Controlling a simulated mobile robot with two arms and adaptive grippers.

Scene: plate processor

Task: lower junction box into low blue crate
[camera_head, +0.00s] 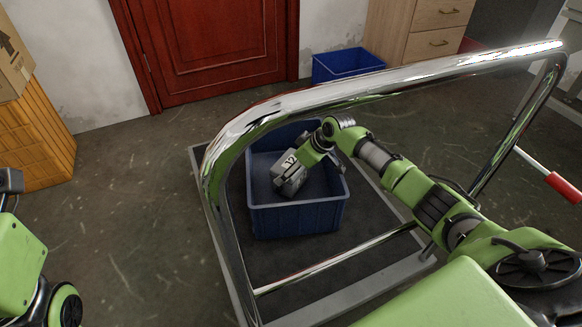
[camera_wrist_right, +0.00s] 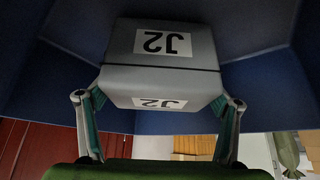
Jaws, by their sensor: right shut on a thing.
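A grey junction box (camera_head: 288,176) with a white label is inside the blue crate (camera_head: 299,219), which stands on a low cart platform. In the right wrist view the box (camera_wrist_right: 205,78) shows its J2 labels upside down, between both fingers. My right gripper (camera_head: 303,166) is shut on the box and reaches down into the crate. Blue crate walls (camera_wrist_right: 270,70) surround the box in the wrist view. Whether the box touches the crate floor cannot be told. Parts of my left arm show at the left edge; its gripper is not in view.
Another blue crate (camera_head: 348,66) stands on the floor by wooden drawers (camera_head: 435,30). A red door (camera_head: 215,45) is behind. The floor left of the cart is clear.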

